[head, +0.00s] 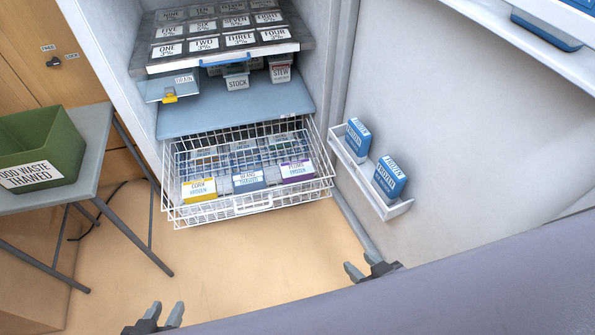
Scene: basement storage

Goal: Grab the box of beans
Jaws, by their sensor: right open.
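A box with a blue front label that seems to read beans (248,181) sits in the front row of the pulled-out white wire basket (255,205), in the middle. A yellow-labelled corn box (199,190) is on its left and a purple-labelled box (297,171) on its right. My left gripper (164,312) is at the bottom edge, below and left of the basket, its fingers apart and empty. My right gripper (363,265) is below and right of the basket, open and empty. Neither gripper touches the boxes.
The fridge door (455,120) stands open on the right, with two blue boxes (357,138) (390,178) in its rack (398,209). Labelled containers fill the shelf (225,55) above. A green food waste bin (40,150) stands on a grey table (92,150) at left. Floor before the basket is clear.

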